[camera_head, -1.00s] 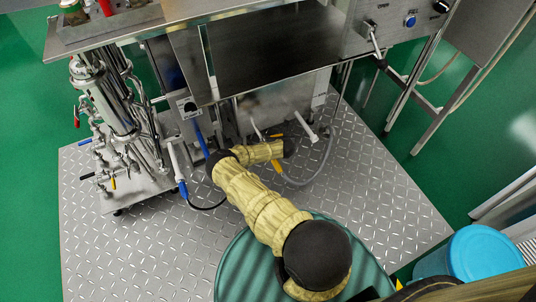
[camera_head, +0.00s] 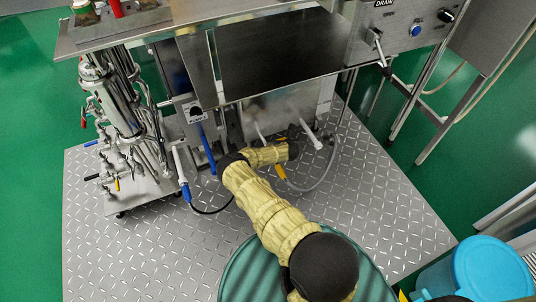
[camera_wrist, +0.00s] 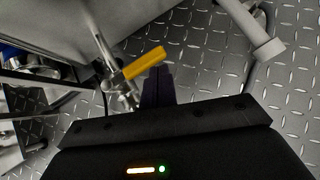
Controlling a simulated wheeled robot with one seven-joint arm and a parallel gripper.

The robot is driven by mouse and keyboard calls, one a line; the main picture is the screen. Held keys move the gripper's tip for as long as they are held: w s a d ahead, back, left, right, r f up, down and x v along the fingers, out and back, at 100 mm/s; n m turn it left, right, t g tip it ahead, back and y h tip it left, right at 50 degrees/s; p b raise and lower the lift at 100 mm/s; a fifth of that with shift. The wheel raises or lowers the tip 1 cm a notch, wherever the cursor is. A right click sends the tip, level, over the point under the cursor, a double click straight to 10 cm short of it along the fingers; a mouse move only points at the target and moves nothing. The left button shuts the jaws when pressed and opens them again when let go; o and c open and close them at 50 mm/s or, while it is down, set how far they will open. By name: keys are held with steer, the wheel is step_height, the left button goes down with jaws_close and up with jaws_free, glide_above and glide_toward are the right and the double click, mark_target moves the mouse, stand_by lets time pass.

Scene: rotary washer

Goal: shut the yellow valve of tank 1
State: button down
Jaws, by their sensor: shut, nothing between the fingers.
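The yellow valve handle (camera_wrist: 144,63) shows in the wrist view, fixed to a metal pipe fitting and slanting up to the right. My gripper (camera_wrist: 158,80) has its dark fingers together just below the handle's right part; I cannot tell whether they touch it. In the head view my arm reaches under the steel table, and my gripper (camera_head: 292,134) is a small dark shape at its end. A yellow piece (camera_head: 280,171) shows below the arm's end beside a grey hose. No tank number is readable.
The steel table (camera_head: 120,32) overhangs the area. A steel pipe rack (camera_head: 124,105) stands at left, and a blue-handled hose (camera_head: 207,150) is left of my arm. A white pipe end (camera_wrist: 268,50) is at right. The diamond-plate floor (camera_head: 370,215) is open at right.

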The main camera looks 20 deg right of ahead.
steer(key=shift+r, duration=0.2)
steer(key=p+v, duration=0.6)
steer(key=v, duration=1.1)
steer(key=shift+p, duration=0.3)
steer(key=shift+s, duration=0.15)
